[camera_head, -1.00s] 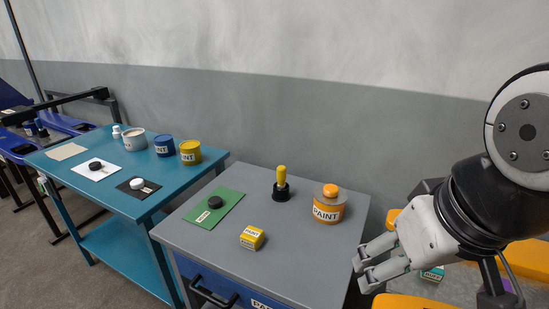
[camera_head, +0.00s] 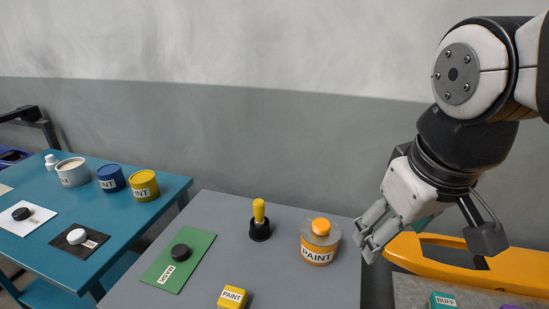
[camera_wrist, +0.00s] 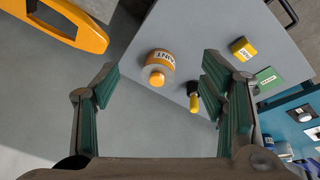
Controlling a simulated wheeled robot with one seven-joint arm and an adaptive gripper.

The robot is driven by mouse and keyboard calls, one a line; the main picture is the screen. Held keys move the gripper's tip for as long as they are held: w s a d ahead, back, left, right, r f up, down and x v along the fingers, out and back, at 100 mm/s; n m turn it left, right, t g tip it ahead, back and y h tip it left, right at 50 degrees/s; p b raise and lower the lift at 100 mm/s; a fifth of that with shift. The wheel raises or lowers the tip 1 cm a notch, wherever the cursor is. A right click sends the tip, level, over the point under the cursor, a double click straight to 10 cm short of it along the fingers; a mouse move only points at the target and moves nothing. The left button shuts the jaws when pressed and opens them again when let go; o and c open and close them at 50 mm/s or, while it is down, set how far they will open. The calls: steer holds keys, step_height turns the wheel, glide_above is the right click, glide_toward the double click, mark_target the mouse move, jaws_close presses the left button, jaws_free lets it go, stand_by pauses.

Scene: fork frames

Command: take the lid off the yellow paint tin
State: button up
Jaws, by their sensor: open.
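A yellow paint tin (camera_head: 144,187) with a white label stands upright at the right edge of the teal table. Its top looks yellow, and I cannot tell whether a separate lid sits on it. An orange paint tin (camera_head: 318,247) with a grey top and orange knob stands on the grey table; the wrist view also shows the orange tin (camera_wrist: 160,60). My gripper (camera_head: 369,235) is open and empty, to the right of the orange tin and apart from it. In the wrist view my gripper (camera_wrist: 160,65) has its fingers spread wide. The yellow tin is far from it.
The grey table (camera_head: 215,212) holds a black-based yellow-handled tool (camera_head: 259,222), a yellow box (camera_head: 232,298) and a green mat (camera_head: 195,262) with a black disc. Blue (camera_head: 111,179) and white (camera_head: 72,172) tins stand left of the yellow one. An orange frame (camera_head: 455,265) lies right.

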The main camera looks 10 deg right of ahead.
steer(key=w+r+n+g, duration=0.1)
steer(key=w+n, duration=0.2)
steer(key=w, duration=0.4)
steer(key=n+g+p, duration=0.3)
steer(key=n+p, duration=0.2)
steer(key=n, duration=0.6)
glide_above(322, 223)
steer(key=shift+y, duration=0.4)
steer(key=f, duration=2)
steer(key=shift+s+d, duration=0.1)
steer(key=shift+d, duration=0.2)
steer(key=shift+a+f+p, duration=0.2)
steer(key=shift+f+p, duration=0.1)
steer(key=shift+f, duration=1)
steer(key=shift+a+f+p, duration=0.15)
steer(key=shift+f+p, duration=0.1)
steer(key=shift+f, duration=1.05)
steer(key=shift+c, duration=0.2)
steer(key=c, duration=1.2)
